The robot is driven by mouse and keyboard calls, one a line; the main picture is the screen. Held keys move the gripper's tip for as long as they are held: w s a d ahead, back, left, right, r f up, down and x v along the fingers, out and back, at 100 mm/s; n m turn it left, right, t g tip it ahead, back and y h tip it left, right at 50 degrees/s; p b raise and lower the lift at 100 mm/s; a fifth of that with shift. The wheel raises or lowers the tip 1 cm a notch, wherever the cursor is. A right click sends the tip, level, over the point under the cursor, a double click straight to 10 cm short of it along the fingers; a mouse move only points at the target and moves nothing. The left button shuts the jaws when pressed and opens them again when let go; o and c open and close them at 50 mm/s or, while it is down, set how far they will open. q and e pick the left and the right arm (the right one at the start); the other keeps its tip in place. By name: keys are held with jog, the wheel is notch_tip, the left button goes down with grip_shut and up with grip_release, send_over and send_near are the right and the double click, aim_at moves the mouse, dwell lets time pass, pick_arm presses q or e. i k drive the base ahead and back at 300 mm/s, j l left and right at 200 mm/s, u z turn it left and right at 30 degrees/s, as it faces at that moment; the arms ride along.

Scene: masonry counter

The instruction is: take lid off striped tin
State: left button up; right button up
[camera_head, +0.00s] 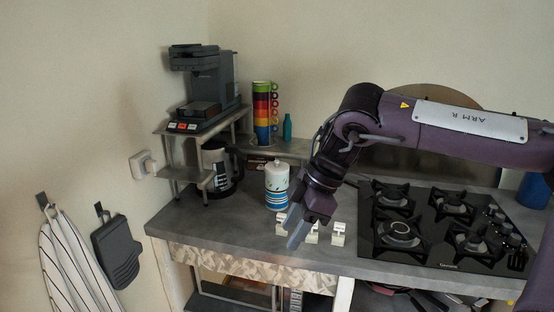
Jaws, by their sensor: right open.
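The striped tin (277,194) stands upright on the grey counter, with blue and white bands around its lower part. Its white lid (277,167) sits on top with a small knob. My right gripper (291,236) is in front of the tin and a little to its right, with its fingers pointing down toward the counter's front. It is open and nothing shows between its fingers. The right arm comes in from the right across the stove. My left gripper is not in view.
A coffee machine (205,85) stands on a small shelf, with a kettle-like pot (216,165) below. Stacked coloured mugs (263,112) and a teal bottle (287,128) stand behind the tin. Small white blocks (338,234) lie near the gripper. A gas stove (440,235) fills the right.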

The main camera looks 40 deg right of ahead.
aim_at(276, 167)
jog(key=i+l, duration=1.35)
